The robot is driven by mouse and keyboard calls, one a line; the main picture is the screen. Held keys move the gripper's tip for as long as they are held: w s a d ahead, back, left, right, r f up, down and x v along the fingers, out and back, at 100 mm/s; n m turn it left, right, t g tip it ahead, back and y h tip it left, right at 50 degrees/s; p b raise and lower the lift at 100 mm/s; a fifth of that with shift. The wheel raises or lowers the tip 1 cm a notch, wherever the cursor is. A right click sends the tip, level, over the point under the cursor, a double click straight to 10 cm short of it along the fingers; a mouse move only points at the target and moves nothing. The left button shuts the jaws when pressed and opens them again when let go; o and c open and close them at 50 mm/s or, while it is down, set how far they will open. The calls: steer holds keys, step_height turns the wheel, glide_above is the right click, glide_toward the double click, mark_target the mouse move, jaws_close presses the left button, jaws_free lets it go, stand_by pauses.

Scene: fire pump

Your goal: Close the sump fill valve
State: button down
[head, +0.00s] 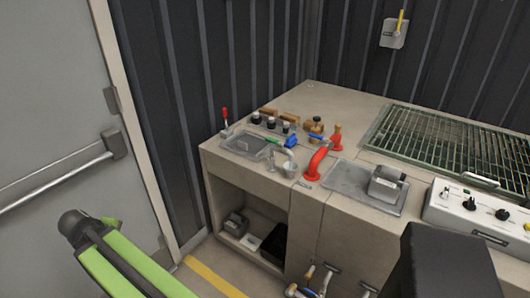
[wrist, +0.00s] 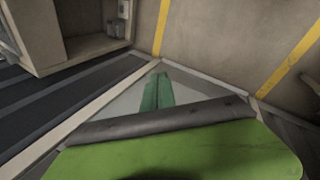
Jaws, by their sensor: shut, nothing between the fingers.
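I cannot tell which fitting is the sump fill valve. On the counter (head: 345,110) a green-handled fitting (head: 271,140) and a blue fitting (head: 291,141) sit behind a small faucet (head: 283,155). Below the counter front, at the bottom edge of the head view, is a cluster of pipe valves with a blue handle (head: 292,290), partly cut off. My gripper (wrist: 158,78) shows in the wrist view as green fingers, shut and empty, pointing over the floor, apart from any valve. In the head view only my green arm shows at lower left; the gripper is not identifiable there.
A red bent pipe (head: 317,160), a red lever (head: 225,115) and a control box (head: 476,212) are on the counter. A green grate (head: 455,145) lies at right. A door with a push bar (head: 55,180) stands at left. An open cabinet (head: 245,205) is under the counter.

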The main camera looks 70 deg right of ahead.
mark_target(274, 141)
steer(key=s+d+n+g+h+b, duration=0.1)
steer(key=s+d+n+h+b, duration=0.15)
steer(key=d, duration=0.85)
steer(key=s+d+n+h+b, duration=0.1)
steer(key=s+d+h+b, duration=0.2)
steer(key=d, duration=0.8)
steer(key=s+d+r+n+g+h+b, duration=0.2)
steer(key=s+d+r+n+h, duration=0.1)
steer(key=s+d, duration=0.6)
steer(key=s+d+r+n+g+h+b, duration=0.2)
steer(key=s+d+r+n+h, duration=0.2)
steer(key=s+d, duration=0.5)
steer(key=d+r+n, duration=0.2)
steer(key=d, duration=0.2)
steer(key=shift+s+d+r, duration=0.15)
steer(key=shift+r, duration=0.15)
steer(key=x, duration=1.4)
